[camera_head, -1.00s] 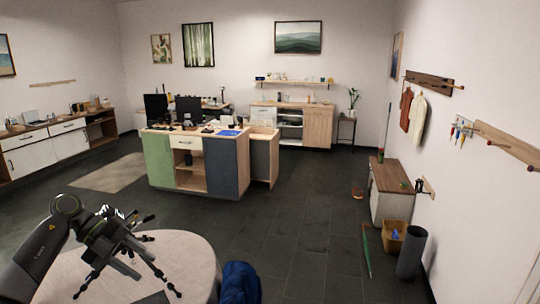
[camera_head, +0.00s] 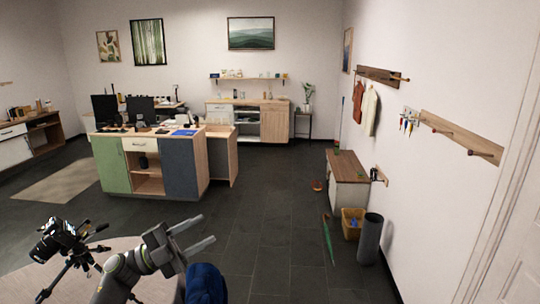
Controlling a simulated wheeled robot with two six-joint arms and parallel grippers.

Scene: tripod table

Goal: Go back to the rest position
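My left gripper (camera_head: 206,229) is in the lower middle of the head view, its two pale fingers pointing right and spread apart with nothing between them. A black camera (camera_head: 58,239) sits on a black tripod (camera_head: 70,266) at the lower left. The tripod stands at the round table (camera_head: 25,284), whose pale top is partly hidden by my arm. My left gripper is to the right of the camera and tripod, apart from them. My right gripper is not in view.
A dark blue object (camera_head: 206,284) is just below my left gripper, cut by the bottom edge. A desk island (camera_head: 180,168) stands beyond. A low cabinet (camera_head: 346,190), a yellow bin (camera_head: 352,222) and a grey cylinder (camera_head: 370,240) line the right wall. The middle floor is clear.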

